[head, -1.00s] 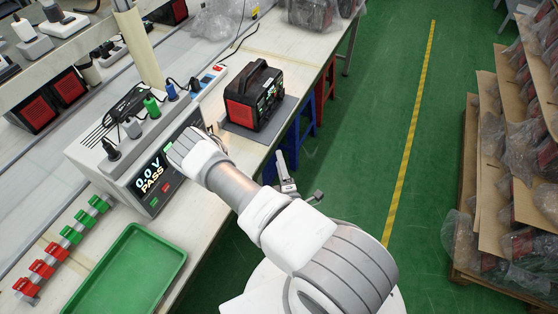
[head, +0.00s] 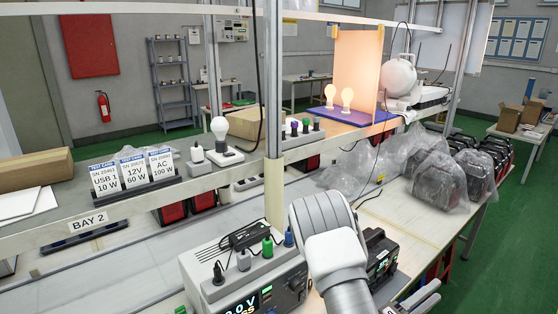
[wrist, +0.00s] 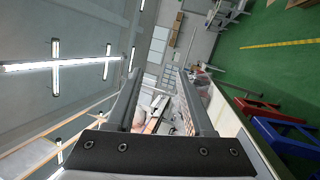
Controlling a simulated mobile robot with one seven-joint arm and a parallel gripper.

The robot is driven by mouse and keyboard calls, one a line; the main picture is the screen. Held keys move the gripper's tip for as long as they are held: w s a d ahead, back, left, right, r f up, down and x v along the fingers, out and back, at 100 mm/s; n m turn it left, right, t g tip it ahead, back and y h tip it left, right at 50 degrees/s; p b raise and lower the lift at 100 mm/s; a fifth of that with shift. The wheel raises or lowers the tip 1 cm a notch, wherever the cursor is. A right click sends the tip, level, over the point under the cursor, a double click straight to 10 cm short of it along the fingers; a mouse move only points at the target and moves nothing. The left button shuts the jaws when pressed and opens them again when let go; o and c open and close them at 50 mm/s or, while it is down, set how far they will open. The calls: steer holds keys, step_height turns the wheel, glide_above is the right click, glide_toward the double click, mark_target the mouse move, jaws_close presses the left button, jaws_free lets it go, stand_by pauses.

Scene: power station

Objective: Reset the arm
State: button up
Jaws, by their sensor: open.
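My arm (head: 335,255) rises in the lower middle of the head view, in front of the bench, its upper links bent over. My gripper (wrist: 158,72) shows in the wrist view with its two dark fingers apart and nothing between them. In the head view only a grey part at the bottom right edge may belong to it. The wrist view is tilted and looks out over the room and ceiling lights. The black power station (head: 380,258) stands on the bench just right of my arm, partly hidden by it.
A tester box (head: 235,270) with coloured plugs stands left of my arm. A shelf (head: 60,238) with test cards and a bulb crosses above the bench. Bagged units (head: 440,178) sit farther along the bench. Red and blue stools (wrist: 285,130) stand beside the bench; green floor is open.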

steer(key=s+a+r+m+g+y, duration=0.1)
steer(key=s+r+m+g+y, duration=0.7)
steer(key=s+g, duration=0.65)
steer(key=s+a+r+n+t+y, duration=0.1)
steer(key=a+r+t+y, duration=0.4)
steer(key=a, duration=0.4)
steer(key=s+a+r+t+y, duration=0.1)
steer(key=a+r+t+y, duration=0.4)
steer(key=a, duration=0.5)
steer(key=shift+s+n+t+y, duration=0.2)
steer(key=shift+n+t+y, duration=0.2)
steer(key=shift+t+y, duration=0.25)
